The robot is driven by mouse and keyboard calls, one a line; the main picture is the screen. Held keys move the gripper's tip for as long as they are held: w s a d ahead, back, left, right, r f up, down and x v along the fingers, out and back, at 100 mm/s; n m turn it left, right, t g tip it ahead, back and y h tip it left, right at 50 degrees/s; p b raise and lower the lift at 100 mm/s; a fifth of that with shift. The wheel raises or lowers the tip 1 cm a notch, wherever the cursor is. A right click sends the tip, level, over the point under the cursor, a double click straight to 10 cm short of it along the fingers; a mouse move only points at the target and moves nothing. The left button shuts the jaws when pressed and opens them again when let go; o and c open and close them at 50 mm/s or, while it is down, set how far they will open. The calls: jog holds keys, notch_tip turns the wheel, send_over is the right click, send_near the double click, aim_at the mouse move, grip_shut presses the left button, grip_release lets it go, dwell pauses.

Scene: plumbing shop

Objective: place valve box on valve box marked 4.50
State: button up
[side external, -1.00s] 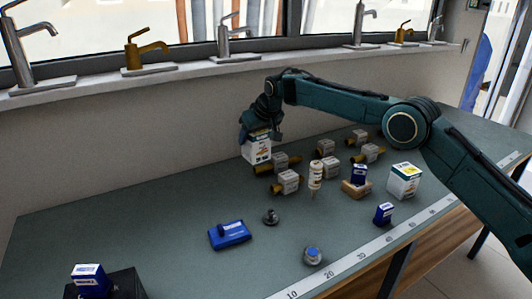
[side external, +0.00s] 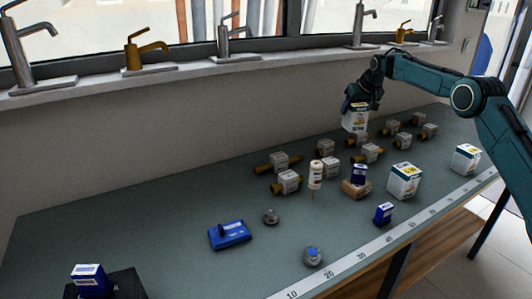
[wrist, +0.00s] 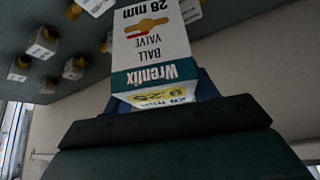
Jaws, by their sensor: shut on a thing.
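My gripper (side external: 361,98) is shut on a white valve box (side external: 355,119) and holds it above the back of the bench, over the brass valves. In the wrist view the held box (wrist: 152,48) shows "Wrenlix", "Ball valve" and "28 mm" upside down, with a yellow label on its end that I cannot read surely. One white valve box (side external: 404,181) stands on the bench right of centre. Another white valve box (side external: 466,159) stands farther right. Both are to the right of and below my gripper. I cannot read the price on either.
Several brass valves with white tags (side external: 289,182) lie along the bench (side external: 150,215). A ruler strip (side external: 350,262) runs along the front edge.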

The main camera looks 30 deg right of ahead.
jog(key=s+d+r+m, duration=0.1)
jog(key=s+d, duration=0.3)
jog(key=d, duration=0.3)
jog(key=s+d+m+h, duration=0.1)
jog(key=s+d, duration=0.2)
jog(key=d, duration=0.3)
jog(key=s+d+r+m, duration=0.1)
jog(key=s+d, duration=0.3)
jog(key=d, duration=0.3)
jog(key=r+m+g+h, duration=0.2)
send_over(469, 148)
jog(key=shift+w+d+f, duration=0.1)
jog(key=shift+f, duration=0.95)
jog(key=shift+d+f, duration=0.1)
jog(key=shift+f, duration=0.9)
jog(key=shift+f, duration=0.1)
jog(key=shift+f, duration=1.9)
jog(key=shift+f, duration=0.1)
jog(key=o, duration=1.3)
jog(key=shift+f, duration=0.15)
